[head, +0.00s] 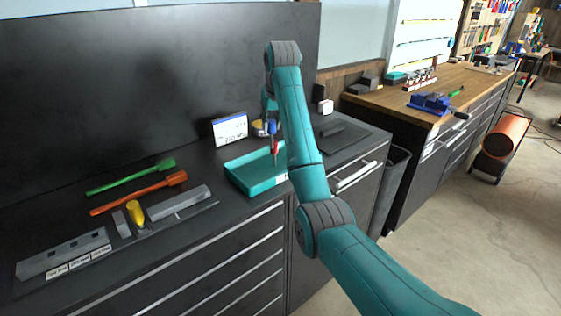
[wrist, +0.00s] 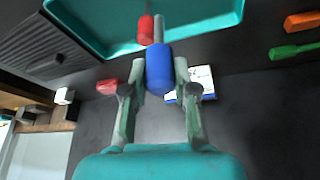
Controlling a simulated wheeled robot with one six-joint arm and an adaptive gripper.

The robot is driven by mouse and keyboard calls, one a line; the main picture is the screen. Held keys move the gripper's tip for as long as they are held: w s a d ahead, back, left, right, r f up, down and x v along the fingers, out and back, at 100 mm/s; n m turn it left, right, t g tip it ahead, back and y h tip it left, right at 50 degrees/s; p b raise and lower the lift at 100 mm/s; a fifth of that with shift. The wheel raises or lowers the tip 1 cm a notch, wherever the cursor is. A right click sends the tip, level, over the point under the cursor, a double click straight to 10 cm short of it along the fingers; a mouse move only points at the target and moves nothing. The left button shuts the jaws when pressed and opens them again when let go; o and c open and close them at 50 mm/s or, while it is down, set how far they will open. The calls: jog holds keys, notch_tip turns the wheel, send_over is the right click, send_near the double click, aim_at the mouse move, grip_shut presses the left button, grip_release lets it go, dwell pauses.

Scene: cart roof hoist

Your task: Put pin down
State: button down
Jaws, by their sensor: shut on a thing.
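My gripper (wrist: 158,88) is shut on a blue pin (wrist: 159,70), with a finger on each side of its blue head. The pin's grey shank points toward the teal tray (wrist: 208,43). In the head view, the blue pin (head: 272,127) is small and held near the back edge of the tray (head: 258,187), partly beside my arm. A red-headed pin (wrist: 145,30) shows near the tray's rim in the wrist view. It also shows in the head view (head: 276,147); whether it rests in the tray I cannot tell. My arm hides the tray's right end.
A white and blue card (head: 230,130) stands behind the tray. A green tool (head: 131,177), an orange tool (head: 138,193), a yellow piece (head: 135,213) and grey blocks (head: 180,203) lie left. A dark ribbed plate (head: 342,137) lies right. Black bench top is bare between tray and tools.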

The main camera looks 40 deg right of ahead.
aim_at(272, 147)
notch_tip(272, 147, down, 10)
jog(key=shift+r, duration=0.2)
jog(key=shift+f, duration=0.1)
dwell(0.3)
jog(key=c, duration=0.9)
grip_release()
